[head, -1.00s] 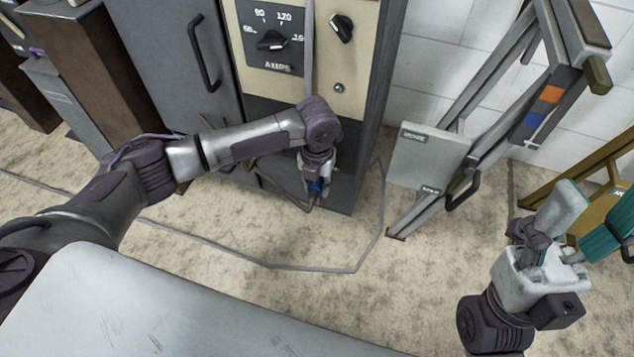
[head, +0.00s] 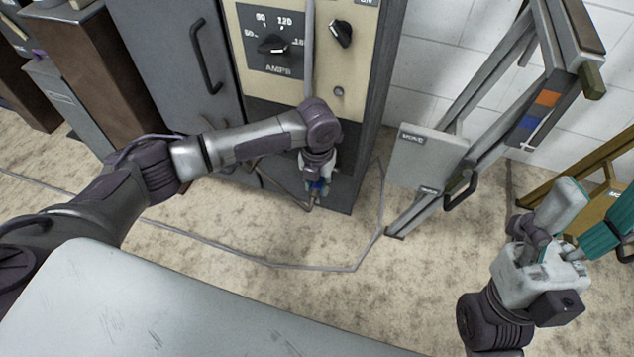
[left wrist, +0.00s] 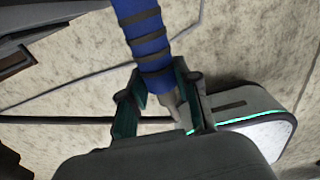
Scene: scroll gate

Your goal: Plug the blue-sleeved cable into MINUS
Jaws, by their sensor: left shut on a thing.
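The blue-sleeved cable (left wrist: 148,45) shows in the left wrist view, its blue sleeve banded with dark rings and a grey metal tip at its lower end. My left gripper (left wrist: 160,105) is shut on it, with teal-lined fingers on both sides. In the head view my left gripper (head: 318,184) points down in front of the lower part of the welder cabinet (head: 352,120), with a bit of blue at its fingers. No MINUS label or socket can be made out; my arm covers part of the lower front. My right gripper (head: 588,224) is open and empty at the lower right.
The cabinet carries an AMPS dial (head: 273,44) and a black knob (head: 341,30). A grey metal frame with a plate (head: 425,160) stands right of it. A thin grey cable (head: 230,249) runs over the floor. A pale flat surface (head: 150,310) fills the lower left.

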